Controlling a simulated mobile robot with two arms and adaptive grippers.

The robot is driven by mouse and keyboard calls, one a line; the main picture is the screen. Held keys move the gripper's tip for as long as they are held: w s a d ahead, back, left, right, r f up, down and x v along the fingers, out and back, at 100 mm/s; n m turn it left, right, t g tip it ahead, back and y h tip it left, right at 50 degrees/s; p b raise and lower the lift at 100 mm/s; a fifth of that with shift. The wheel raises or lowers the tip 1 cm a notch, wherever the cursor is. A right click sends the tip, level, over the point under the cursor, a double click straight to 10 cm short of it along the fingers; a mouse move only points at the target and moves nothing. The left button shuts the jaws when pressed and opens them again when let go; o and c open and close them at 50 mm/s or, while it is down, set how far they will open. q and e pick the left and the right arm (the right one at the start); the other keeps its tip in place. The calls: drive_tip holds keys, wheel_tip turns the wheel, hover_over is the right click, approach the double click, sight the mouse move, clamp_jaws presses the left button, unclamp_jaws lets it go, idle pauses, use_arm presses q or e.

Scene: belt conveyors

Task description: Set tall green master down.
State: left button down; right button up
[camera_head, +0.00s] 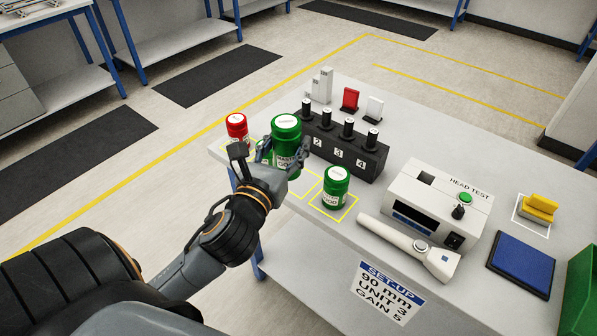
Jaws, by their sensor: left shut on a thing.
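The tall green master (286,139) is a green cylinder with a white top and a white label. My left gripper (279,155) is shut around it and holds it upright over the left part of the table. I cannot tell whether its base touches the table; the fingers partly cover its lower part. A yellow outlined square (303,184) shows bare just below and right of it. A shorter green master (335,187) stands in another yellow square to the right. A red master (237,128) stands at the left, behind the gripper. My right gripper is not in view.
A black numbered rack (345,152) with several black probes stands close behind the green masters. A white head test box (438,205) and a white handheld probe (410,246) lie to the right. A blue pad (521,265) and yellow block (539,207) are at the far right.

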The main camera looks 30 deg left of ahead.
use_arm(q)
drive_tip(key=shift+w+a+f+b, duration=0.3)
drive_tip(key=shift+w+f, duration=0.9)
drive_tip(key=shift+f, duration=0.45)
drive_tip(key=shift+w+a+f+b, duration=0.25)
drive_tip(key=shift+w+a+f, duration=0.1)
drive_tip(key=shift+w+f, duration=1.05)
drive_tip(key=shift+w+a+f+b, duration=0.3)
drive_tip(key=shift+w+f, duration=0.65)
drive_tip(key=shift+f, duration=0.9)
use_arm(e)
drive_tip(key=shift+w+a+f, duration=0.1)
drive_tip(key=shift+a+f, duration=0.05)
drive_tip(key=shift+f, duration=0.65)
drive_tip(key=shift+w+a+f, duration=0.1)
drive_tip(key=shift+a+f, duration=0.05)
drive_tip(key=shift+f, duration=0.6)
use_arm(q)
drive_tip(key=shift+f, duration=0.1)
drive_tip(key=c, duration=0.6)
unclamp_jaws()
drive_tip(key=shift+f, duration=0.15)
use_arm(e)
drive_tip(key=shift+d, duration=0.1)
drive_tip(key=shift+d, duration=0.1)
